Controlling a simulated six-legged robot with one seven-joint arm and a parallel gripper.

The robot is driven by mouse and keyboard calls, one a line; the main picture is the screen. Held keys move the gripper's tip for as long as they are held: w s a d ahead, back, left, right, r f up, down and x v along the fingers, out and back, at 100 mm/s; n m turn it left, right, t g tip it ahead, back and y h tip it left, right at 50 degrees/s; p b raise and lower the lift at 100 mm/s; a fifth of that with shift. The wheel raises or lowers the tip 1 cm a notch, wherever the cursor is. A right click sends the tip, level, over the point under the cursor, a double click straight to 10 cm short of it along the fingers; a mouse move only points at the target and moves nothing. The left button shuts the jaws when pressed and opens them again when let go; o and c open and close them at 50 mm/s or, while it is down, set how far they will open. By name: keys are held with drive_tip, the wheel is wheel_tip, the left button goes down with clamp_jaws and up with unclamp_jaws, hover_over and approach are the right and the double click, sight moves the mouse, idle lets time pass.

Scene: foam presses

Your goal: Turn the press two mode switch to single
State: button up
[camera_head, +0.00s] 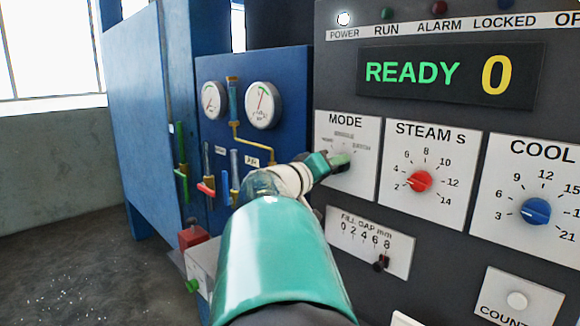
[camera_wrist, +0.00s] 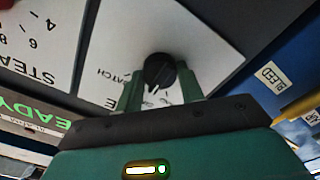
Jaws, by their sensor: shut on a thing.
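The mode switch is a black round knob (camera_wrist: 159,70) on a white plate. In the wrist view my gripper (camera_wrist: 159,84) has its two green fingers on either side of the knob, shut on it. The plate is upside down there, with "ATCH" legible to the left of the knob. In the head view my gripper (camera_head: 338,161) reaches the white MODE plate (camera_head: 364,186) and hides the knob. The small labels around the dial are too blurred to read fully. I cannot tell which position the switch points to.
The display (camera_head: 450,76) reads READY 0. To the right are the red steam knob (camera_head: 419,182) and blue cool knob (camera_head: 536,211). Below is the fill gap slider (camera_head: 381,262). Gauges (camera_head: 263,105), pipes and coloured valve handles (camera_head: 206,189) are on the blue panel at left.

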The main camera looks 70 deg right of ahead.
drive_tip(key=o, duration=1)
drive_tip(key=v, duration=1.3)
drive_tip(key=shift+w+a, duration=0.2)
drive_tip(key=shift+a, duration=0.15)
